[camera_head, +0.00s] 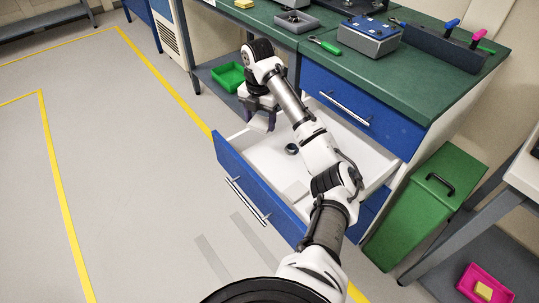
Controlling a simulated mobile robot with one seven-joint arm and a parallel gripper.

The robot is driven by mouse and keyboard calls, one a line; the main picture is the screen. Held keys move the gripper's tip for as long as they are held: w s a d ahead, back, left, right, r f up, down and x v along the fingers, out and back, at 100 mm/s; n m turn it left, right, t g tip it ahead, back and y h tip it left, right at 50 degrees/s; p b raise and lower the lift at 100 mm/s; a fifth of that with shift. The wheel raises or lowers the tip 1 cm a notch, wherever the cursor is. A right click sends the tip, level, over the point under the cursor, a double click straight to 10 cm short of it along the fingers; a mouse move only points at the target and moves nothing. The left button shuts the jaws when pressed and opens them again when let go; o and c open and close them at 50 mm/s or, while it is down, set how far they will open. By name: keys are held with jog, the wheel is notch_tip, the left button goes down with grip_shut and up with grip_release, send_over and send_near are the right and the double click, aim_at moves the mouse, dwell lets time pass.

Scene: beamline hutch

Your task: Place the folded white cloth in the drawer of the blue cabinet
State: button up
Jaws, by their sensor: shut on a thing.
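The blue cabinet (362,108) stands under a green worktop, and its lower drawer (247,183) is pulled out, showing a white inside. My gripper (258,121) points down over the drawer's far left end. It is shut on a pale thing, which looks like the folded white cloth (259,123); the fingers hide most of it. I cannot tell whether the cloth touches the drawer. A small dark round object (291,149) lies in the drawer. My arm crosses over the drawer and hides part of its right side.
The upper drawer (350,100) is shut. A green bin (424,205) with a black handle stands right of the cabinet. A green tray (229,76) sits on a low shelf behind my gripper. The worktop holds a blue-topped box (369,36) and tools. The floor at left is clear.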

aim_at(260, 122)
notch_tip(260, 122, down, 15)
jog(key=shift+f, duration=0.2)
jog(key=shift+f, duration=0.1)
jog(key=o, duration=0.9)
jog(key=shift+o, duration=0.2)
notch_tip(260, 122, up, 12)
jog(key=shift+r, duration=0.15)
